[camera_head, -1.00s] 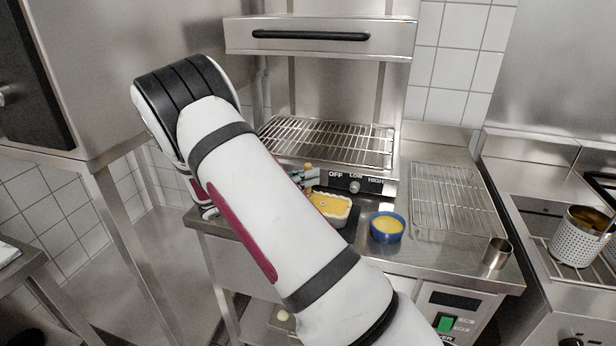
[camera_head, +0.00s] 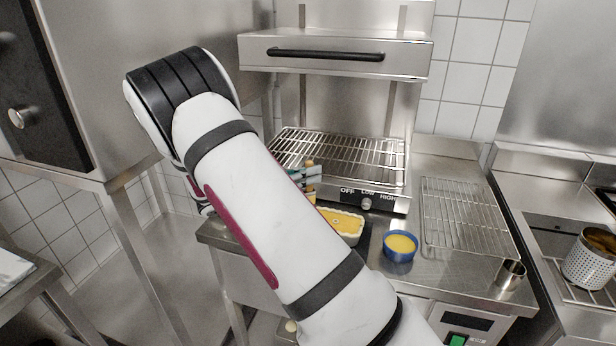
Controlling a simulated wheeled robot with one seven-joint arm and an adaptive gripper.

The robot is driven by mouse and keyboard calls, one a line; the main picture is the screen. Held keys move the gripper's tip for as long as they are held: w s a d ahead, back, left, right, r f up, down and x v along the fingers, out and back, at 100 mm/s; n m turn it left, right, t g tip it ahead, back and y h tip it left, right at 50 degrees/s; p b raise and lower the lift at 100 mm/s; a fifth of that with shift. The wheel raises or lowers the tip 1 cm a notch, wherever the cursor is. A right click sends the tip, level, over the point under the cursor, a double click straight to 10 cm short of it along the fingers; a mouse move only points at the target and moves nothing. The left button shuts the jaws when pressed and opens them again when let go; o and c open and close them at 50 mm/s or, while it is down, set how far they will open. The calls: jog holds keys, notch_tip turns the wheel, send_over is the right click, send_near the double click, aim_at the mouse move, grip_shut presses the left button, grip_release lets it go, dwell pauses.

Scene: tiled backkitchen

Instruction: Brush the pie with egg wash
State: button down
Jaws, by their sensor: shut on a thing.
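The pie (camera_head: 347,224) has a pale crust rim and a yellow top. It lies on a dark tray or mat on the steel counter, partly hidden by my arm. A blue bowl (camera_head: 399,247) of yellow egg wash stands to its right. My gripper (camera_head: 308,175) is mostly hidden behind my arm, and its teal and grey fingers show just above the pie's far left side. It is shut on a small tan, wooden-looking piece, likely the brush handle (camera_head: 310,168). The bristles are hidden, so I cannot tell whether they touch the pie.
A salamander grill with a wire rack (camera_head: 345,150) stands behind the pie. A wire cooling rack (camera_head: 464,216) and a small metal cup (camera_head: 510,274) are on the counter at right. A perforated pot (camera_head: 592,258) stands at the far right.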

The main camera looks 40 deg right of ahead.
notch_tip(320, 180, up, 2)
jog(key=shift+s+r+p, duration=0.1)
jog(key=shift+p, duration=0.5)
